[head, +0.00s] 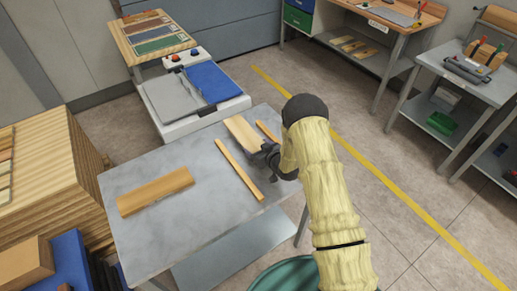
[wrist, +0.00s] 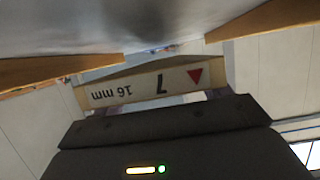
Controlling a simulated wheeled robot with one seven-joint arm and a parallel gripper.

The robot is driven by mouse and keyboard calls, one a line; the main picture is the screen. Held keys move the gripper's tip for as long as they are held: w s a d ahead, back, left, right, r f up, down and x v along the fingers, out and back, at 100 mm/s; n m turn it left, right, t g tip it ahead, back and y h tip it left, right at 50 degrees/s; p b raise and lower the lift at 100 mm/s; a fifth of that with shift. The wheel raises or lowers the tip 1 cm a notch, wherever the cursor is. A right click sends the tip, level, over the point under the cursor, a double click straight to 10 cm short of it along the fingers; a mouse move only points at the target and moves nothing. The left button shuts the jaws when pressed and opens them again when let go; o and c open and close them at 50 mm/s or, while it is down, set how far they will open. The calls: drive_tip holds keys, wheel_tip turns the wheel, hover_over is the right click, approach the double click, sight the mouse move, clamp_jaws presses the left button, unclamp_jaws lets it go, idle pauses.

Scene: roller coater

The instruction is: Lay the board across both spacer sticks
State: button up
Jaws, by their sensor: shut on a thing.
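A pale board (head: 241,132) is held at its near end by my gripper (head: 271,153), which is shut on it. The board's end face in the wrist view (wrist: 155,85) carries a label with "7", "16 mm" and a red triangle, upside down. One spacer stick (head: 238,170) lies on the grey table to the left of the board. The other spacer stick (head: 266,131) is to its right, partly hidden by my arm. In the wrist view the sticks show at left (wrist: 50,73) and right (wrist: 270,20). Whether the board touches either stick cannot be told.
A thicker wooden plank (head: 155,191) lies on the left of the grey table (head: 190,235). A white machine with a blue panel (head: 213,82) stands behind the table. A stack of wood (head: 45,170) stands at the left. The table's front middle is clear.

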drive_tip(key=shift+s+f, duration=0.25)
drive_tip(key=shift+f, duration=0.25)
drive_tip(key=shift+s+f, duration=0.25)
drive_tip(key=shift+f, duration=0.2)
drive_tip(key=o, duration=1.1)
drive_tip(key=shift+o, duration=0.2)
drive_tip(key=shift+s+d+b, duration=0.1)
drive_tip(key=shift+b, duration=0.2)
drive_tip(key=shift+d+f, duration=0.1)
drive_tip(key=shift+s+d+b, duration=0.35)
drive_tip(key=shift+s+b, duration=0.05)
drive_tip(key=r+b+v, duration=0.1)
drive_tip(key=b+v, duration=0.1)
drive_tip(key=v, duration=0.6)
drive_tip(key=w+r+b+v, duration=0.1)
drive_tip(key=b+v, duration=0.1)
drive_tip(key=v, duration=0.6)
drive_tip(key=shift+a+r+b, duration=0.2)
drive_tip(key=shift+r+b, duration=0.15)
drive_tip(key=shift+s, duration=0.1)
